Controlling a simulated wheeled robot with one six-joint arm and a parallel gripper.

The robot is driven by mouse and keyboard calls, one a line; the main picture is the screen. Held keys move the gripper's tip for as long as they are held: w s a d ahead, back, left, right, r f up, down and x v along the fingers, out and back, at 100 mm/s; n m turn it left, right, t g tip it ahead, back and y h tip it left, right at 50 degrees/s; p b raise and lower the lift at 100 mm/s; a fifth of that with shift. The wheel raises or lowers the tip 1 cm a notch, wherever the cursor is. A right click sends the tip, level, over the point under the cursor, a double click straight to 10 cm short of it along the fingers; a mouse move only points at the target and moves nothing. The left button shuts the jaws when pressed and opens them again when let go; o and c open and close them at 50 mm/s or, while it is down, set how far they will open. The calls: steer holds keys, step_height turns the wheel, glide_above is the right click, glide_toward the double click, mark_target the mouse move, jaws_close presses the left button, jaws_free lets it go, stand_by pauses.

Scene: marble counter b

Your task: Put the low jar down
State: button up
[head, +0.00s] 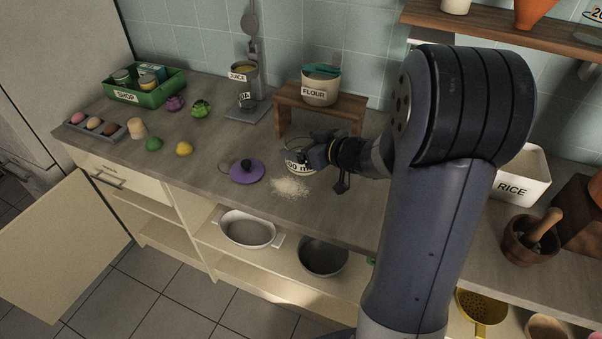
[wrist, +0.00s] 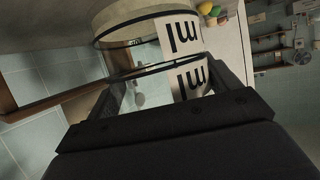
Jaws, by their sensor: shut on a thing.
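The low jar (head: 296,168) has a white label with dark lettering ending in "m". My gripper (head: 318,155) is shut on it, over the counter (head: 215,165). In the wrist view the jar (wrist: 140,25) fills the top middle, a clear cylinder with a dark rim band, between the fingers of my gripper (wrist: 150,90). My gripper and wrist hide part of the jar in the head view. I cannot tell whether the jar's base touches the counter.
A purple lid (head: 247,173) and a pile of white powder (head: 290,187) lie close by. A wooden stand (head: 290,98) bears the flour pot (head: 320,88) behind. A lemon (head: 184,149) and a lime (head: 153,144) lie left. Some counter between is bare.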

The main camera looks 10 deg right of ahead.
step_height(320, 180, down, 9)
steer(key=shift+r+b, duration=0.1)
steer(key=shift+b, duration=0.55)
steer(key=shift+f, duration=0.25)
steer(key=o, duration=1)
steer(key=shift+r, duration=0.1)
steer(key=shift+r, duration=0.2)
steer(key=v, duration=1.2)
